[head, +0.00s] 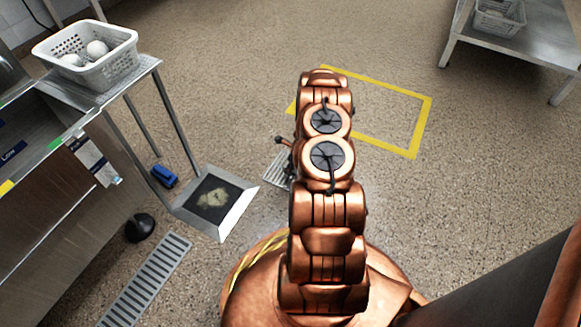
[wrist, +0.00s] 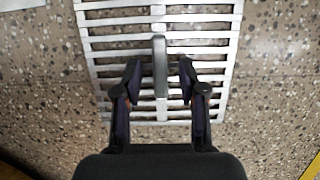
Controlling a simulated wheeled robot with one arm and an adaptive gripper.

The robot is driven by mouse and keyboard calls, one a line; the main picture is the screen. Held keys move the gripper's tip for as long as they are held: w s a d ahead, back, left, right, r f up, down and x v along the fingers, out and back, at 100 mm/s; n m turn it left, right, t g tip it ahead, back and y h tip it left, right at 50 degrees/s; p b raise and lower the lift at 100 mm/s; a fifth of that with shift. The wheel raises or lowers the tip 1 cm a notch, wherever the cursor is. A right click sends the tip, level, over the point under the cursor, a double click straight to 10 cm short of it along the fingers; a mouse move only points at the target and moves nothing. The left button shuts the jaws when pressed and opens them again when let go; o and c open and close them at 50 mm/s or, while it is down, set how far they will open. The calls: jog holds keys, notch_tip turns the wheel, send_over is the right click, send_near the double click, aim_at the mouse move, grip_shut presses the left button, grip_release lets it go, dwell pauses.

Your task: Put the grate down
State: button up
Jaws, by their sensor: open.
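The metal grate (wrist: 112,14) appears to lie flat on the speckled floor in the wrist view, with a raised grey handle bar (wrist: 160,50) along its middle. My gripper (wrist: 159,68) is open, one finger on each side of the handle, with visible gaps between. In the head view only a corner of the grate (head: 277,174) shows to the left of my arm; the rest of it and my gripper's fingers are mostly hidden by the arm.
A square floor drain (head: 235,207) with a dark, dirty pit is uncovered at left. A long slotted drain (head: 147,281) lies nearby. A yellow floor outline (head: 424,125) is beyond my arm. A steel table (head: 140,75) holds a white basket (head: 105,72). Open floor lies right.

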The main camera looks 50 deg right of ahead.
jog(key=a+p+v, duration=0.1)
jog(key=p+v, duration=0.3)
jog(key=v, duration=0.7)
jog(key=w+a+r+n+g+y, duration=0.1)
jog(key=w+a+r+n, duration=0.2)
jog(key=a+r+n, duration=0.55)
jog(key=w+a+r+n+y, duration=0.2)
jog(key=w+a+r+n, duration=0.15)
jog(key=a+r, duration=0.95)
jog(key=s+a+r+n+g, duration=0.2)
jog(key=s+a+r+n, duration=0.7)
jog(key=a+r, duration=0.3)
jog(key=s+a+r+n+g+h, duration=0.1)
jog(key=s+r+n, duration=0.2)
jog(key=s, duration=0.5)
jog(key=s+a+r+n+g+h, duration=0.1)
jog(key=s+r+n, duration=0.1)
jog(key=s+n, duration=0.3)
jog(key=s+a+r+n+g+h, duration=0.1)
jog(key=s+a+r+n+h, duration=0.1)
jog(key=s, duration=0.9)
jog(key=shift+r+n, duration=0.9)
jog(key=shift+a, duration=0.1)
